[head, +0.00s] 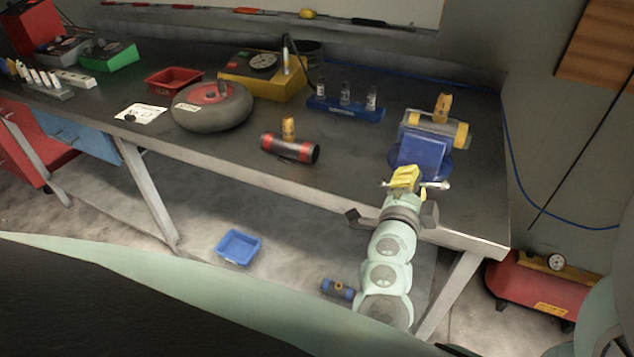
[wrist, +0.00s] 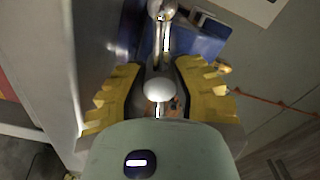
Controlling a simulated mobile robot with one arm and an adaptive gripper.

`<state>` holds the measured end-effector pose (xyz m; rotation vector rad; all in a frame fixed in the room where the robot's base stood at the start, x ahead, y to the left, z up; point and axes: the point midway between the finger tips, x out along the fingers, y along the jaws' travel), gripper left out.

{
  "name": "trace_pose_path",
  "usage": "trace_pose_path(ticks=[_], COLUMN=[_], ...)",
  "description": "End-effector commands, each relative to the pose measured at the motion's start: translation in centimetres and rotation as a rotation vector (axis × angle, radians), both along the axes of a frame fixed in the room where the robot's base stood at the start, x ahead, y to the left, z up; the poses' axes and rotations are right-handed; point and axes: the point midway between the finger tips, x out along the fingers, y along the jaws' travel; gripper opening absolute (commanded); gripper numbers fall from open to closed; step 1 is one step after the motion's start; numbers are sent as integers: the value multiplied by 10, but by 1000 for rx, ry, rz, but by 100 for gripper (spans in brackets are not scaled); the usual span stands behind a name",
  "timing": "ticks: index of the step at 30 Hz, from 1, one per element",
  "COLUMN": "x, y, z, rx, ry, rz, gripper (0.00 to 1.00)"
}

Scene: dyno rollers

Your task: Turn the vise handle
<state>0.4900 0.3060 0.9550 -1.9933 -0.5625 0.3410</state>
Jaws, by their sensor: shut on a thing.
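The blue vise (head: 421,155) stands at the right end of the workbench, near its front edge. Its metal handle (head: 438,185) is a thin bar with rounded ends, sticking out on both sides of my gripper (head: 404,178) in the head view. In the wrist view the handle (wrist: 157,88) lies between the yellow fingers of my gripper (wrist: 158,75), with a ball end close to the palm. My gripper is shut on the handle in front of the vise. The fingers hide part of the bar. The vise body (wrist: 203,38) shows behind the fingers in the wrist view.
A grey cylinder with yellow ends (head: 436,128) sits at the vise. A blue rack with small bottles (head: 345,110), a black and red roller (head: 290,149) and a grey round stone (head: 212,108) stand to the left. A red compressor (head: 540,295) is on the floor at right.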

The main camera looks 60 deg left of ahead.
Motion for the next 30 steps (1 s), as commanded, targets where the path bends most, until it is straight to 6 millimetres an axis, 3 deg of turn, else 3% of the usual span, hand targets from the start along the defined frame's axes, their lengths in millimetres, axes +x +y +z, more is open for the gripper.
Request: trace_pose_path(ticks=[22,23,30], x=[2,2,1], y=[-2,-2,-1], z=[1,1,0], rx=[87,87,85], ry=[51,51,52], rz=[-8,-8,-5], gripper=[0,29,54])
